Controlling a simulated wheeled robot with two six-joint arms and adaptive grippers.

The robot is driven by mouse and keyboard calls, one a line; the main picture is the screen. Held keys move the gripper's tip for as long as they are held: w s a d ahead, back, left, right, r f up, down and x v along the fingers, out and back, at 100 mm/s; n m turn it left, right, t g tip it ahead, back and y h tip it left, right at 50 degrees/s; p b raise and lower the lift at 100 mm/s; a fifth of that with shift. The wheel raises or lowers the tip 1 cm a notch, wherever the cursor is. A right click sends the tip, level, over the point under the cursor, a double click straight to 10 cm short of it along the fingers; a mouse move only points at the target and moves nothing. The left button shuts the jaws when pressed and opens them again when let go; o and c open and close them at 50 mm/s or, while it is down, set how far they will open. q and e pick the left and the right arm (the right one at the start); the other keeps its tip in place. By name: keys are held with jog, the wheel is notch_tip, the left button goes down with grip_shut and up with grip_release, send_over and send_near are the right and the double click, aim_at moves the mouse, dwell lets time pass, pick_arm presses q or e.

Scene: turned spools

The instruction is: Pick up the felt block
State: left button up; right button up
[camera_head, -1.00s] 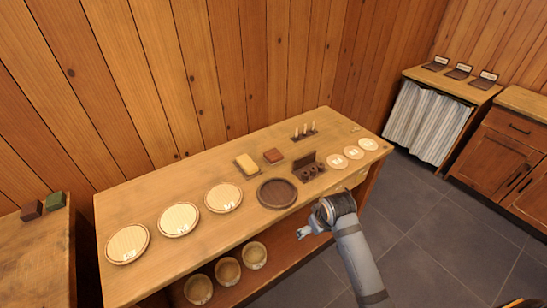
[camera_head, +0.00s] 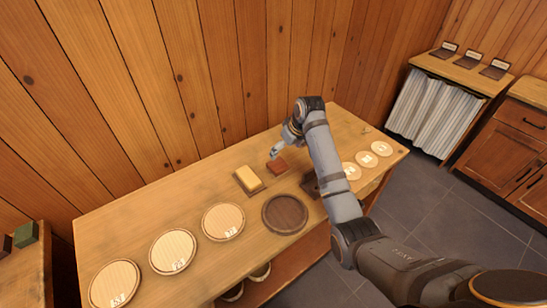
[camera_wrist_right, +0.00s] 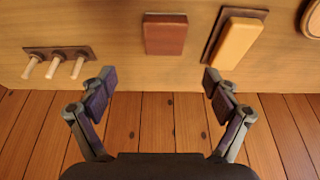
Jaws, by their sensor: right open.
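A red-brown rectangular block (camera_head: 277,167) lies on the table toward the back. It also shows at the top of the right wrist view (camera_wrist_right: 165,36). A yellow block (camera_head: 248,179) on a dark base lies just left of it, also in the right wrist view (camera_wrist_right: 236,42). I cannot tell from looks alone which is felt; the red-brown one lies more nearly in line with my jaws. My right gripper (camera_head: 280,146) is above the table's back edge, open and empty (camera_wrist_right: 158,84), apart from both blocks. My left gripper is not in view.
A dark round tray (camera_head: 285,226) and several pale round discs (camera_head: 172,251) lie on the table (camera_head: 130,225). A dark holder (camera_head: 310,187) is partly hidden by my arm. A dark rack with pale pegs (camera_wrist_right: 54,68) shows in the right wrist view. The wooden wall is close behind.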

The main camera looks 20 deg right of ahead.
aim_at(279, 164)
jog(key=x, duration=0.4)
jog(key=shift+s+a+f, duration=0.2)
jog(key=shift+s+f, duration=0.1)
jog(key=shift+a+f+p, duration=0.1)
jog(key=shift+f+p, duration=0.3)
jog(key=shift+f, duration=0.4)
jog(key=x, duration=0.3)
jog(key=shift+w+f, duration=0.15)
jog(key=shift+f, duration=0.1)
jog(key=c, duration=0.4)
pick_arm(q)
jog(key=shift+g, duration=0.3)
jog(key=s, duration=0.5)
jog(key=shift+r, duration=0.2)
pick_arm(e)
jog(key=c, duration=0.9)
jog(key=shift+o, duration=0.2)
jog(key=shift+r, duration=0.1)
